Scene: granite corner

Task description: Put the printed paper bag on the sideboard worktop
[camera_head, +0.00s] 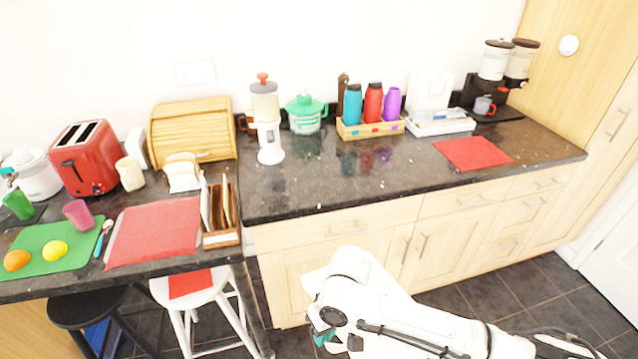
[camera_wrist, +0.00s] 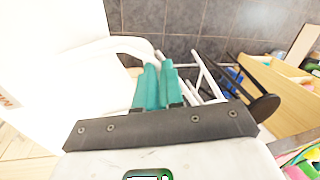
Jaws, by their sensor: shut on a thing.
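The printed paper bag (camera_wrist: 60,60) is white and fills the left of the wrist view, with a bit of print at its left edge and a white handle loop. The teal fingers of my gripper (camera_wrist: 155,85) are shut on this handle. In the head view my gripper (camera_head: 324,338) is low, in front of the base cabinets and below counter height; a white edge of the bag (camera_head: 314,281) shows beside my arm, the rest hidden. The sideboard worktop (camera_head: 350,185) is dark speckled granite above pale wood cabinets.
The worktop's front middle is clear. Behind stand a dispenser (camera_head: 266,120), a green-lidded container (camera_head: 305,114), a bottle crate (camera_head: 370,128) and a coffee machine (camera_head: 487,95); a red mat (camera_head: 472,153) lies right. A white stool (camera_head: 195,292) and black stool (camera_head: 88,308) stand left.

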